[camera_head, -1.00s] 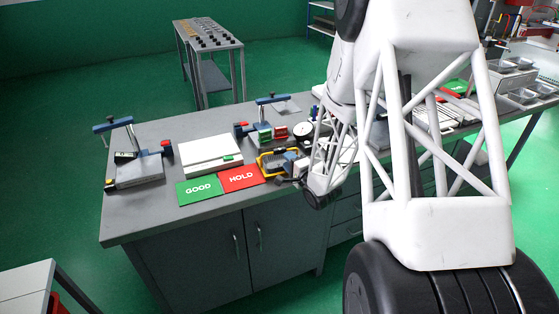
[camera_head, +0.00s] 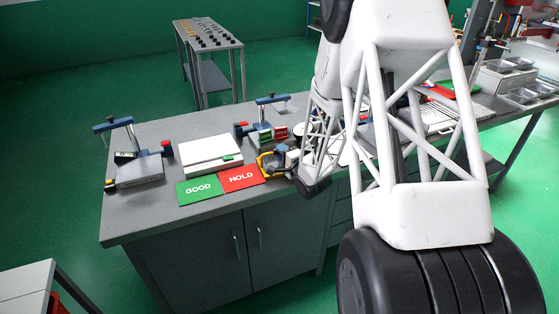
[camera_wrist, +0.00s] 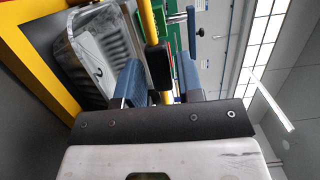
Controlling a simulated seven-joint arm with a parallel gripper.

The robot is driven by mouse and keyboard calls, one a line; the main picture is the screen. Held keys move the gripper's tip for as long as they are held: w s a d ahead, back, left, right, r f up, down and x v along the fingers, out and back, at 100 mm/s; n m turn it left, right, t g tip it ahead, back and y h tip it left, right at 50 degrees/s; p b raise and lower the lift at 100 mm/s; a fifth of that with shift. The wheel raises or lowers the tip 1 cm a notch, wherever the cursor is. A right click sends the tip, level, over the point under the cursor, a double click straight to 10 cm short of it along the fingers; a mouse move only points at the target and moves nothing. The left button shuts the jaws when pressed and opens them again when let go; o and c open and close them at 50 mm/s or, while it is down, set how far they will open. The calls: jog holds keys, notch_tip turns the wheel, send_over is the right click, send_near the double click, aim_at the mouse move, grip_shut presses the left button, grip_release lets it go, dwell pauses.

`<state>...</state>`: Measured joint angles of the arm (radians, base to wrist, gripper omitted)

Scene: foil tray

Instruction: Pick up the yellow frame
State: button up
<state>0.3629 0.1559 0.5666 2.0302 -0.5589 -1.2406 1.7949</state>
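The yellow frame (camera_head: 264,168) lies on the grey bench, just right of the red HOLD card. My gripper (camera_head: 282,156) and wrist cover its right part in the head view. In the wrist view, the yellow frame (camera_wrist: 150,22) surrounds a shiny foil tray (camera_wrist: 105,45). My gripper (camera_wrist: 160,78) has its two blue fingers apart there. One yellow bar with a black block (camera_wrist: 159,67) on it shows between the fingers. A narrow gap shows beside the right finger, so the fingers do not look closed on it. Contact on the left side is unclear.
Left of the frame are the red HOLD card (camera_head: 241,178), the green GOOD card (camera_head: 199,188) and a white board (camera_head: 207,154). A blue-armed fixture (camera_head: 268,120) with red and green parts stands behind. Another clamp fixture (camera_head: 138,165) stands at the left end.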

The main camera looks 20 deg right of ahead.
grip_shut()
jog(key=shift+r, duration=0.1)
dwell(0.3)
notch_tip(320, 180, up, 10)
dwell(0.8)
dwell(0.5)
